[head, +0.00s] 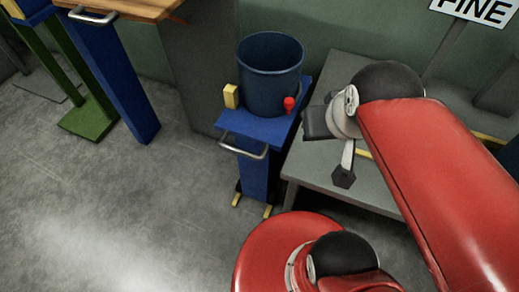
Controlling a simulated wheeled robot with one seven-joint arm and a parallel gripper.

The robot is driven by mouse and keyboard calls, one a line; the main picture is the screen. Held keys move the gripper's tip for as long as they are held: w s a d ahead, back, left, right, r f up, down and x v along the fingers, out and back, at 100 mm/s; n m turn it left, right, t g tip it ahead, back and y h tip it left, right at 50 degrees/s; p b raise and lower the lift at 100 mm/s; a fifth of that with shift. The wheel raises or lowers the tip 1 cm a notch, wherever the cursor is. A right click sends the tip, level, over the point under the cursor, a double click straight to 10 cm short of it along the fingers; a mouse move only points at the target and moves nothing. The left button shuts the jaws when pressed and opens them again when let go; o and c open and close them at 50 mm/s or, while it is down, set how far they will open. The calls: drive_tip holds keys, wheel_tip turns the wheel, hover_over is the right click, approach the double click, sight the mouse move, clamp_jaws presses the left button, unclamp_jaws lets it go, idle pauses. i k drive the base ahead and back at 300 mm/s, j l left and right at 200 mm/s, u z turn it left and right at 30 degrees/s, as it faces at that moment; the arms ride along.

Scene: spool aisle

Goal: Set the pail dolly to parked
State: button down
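The pail dolly is a blue stand (250,125) with a flat top, a blue post and yellow feet at the floor. A dark blue pail (269,80) stands upright on its top. A grey bar handle (243,150) sticks out at its front edge. A yellow block (231,96) is at the top's left and a red knob (289,104) at its right. My gripper (331,150) is right of the dolly, apart from the handle. Its two dark fingers look spread, with nothing seen between them. The red arm hides part of the area to the right.
A grey low table (318,172) stands close to the dolly's right. A second blue post with a wooden top (135,7) and handle, and a green stand (88,122), are at the left. A sign (478,8) is at upper right. Open grey floor (110,220) lies front left.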

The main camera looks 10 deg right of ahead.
sight(261, 143)
drive_tip(key=k+l+u, duration=0.15)
drive_tip(key=u, duration=0.3)
drive_tip(key=k+u, duration=0.15)
drive_tip(key=u, duration=0.35)
drive_tip(key=k+u, duration=0.2)
drive_tip(key=u, duration=0.25)
